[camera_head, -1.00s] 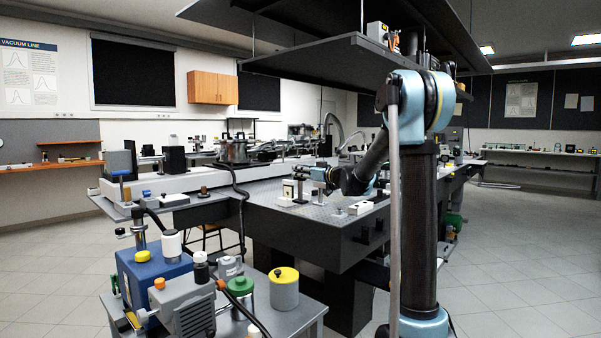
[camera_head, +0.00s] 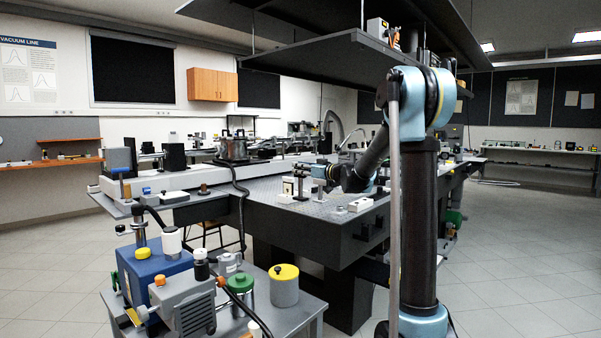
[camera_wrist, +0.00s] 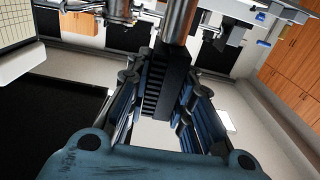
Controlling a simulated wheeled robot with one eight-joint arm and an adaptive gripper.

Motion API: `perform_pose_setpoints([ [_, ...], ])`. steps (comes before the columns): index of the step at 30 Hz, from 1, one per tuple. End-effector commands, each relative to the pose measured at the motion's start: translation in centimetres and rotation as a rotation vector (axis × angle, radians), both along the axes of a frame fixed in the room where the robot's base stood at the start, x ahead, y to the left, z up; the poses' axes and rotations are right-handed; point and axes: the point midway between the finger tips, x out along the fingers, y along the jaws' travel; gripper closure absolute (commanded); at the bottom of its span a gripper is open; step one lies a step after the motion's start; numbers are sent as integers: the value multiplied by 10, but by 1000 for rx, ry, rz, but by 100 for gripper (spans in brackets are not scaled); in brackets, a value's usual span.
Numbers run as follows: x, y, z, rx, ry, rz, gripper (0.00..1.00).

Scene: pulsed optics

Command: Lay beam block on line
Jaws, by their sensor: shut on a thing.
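A black finned block (camera_wrist: 158,85), which looks like the beam block, sits between the blue-padded fingers of my gripper (camera_wrist: 165,95) in the wrist view. The fingers are shut on its sides. A round metal post shows beyond it; I cannot tell if the two are joined. In the head view my gripper (camera_head: 322,173) is small, over the far part of the perforated optical table (camera_head: 262,208). The block cannot be made out clearly there. I cannot make out the line.
A pale component (camera_head: 288,187) stands on the table just left of my gripper. A white box (camera_head: 360,204) lies nearer the table's front edge. Dark shelves (camera_head: 350,55) hang above. A cart (camera_head: 300,305) with pumps and canisters stands at the front left.

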Motion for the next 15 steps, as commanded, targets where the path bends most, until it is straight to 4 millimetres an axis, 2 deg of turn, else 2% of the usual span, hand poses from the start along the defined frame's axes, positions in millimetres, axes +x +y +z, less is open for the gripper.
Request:
perform_pose_setpoints([
  [15,0,0,-17,0,0,-1,100],
])
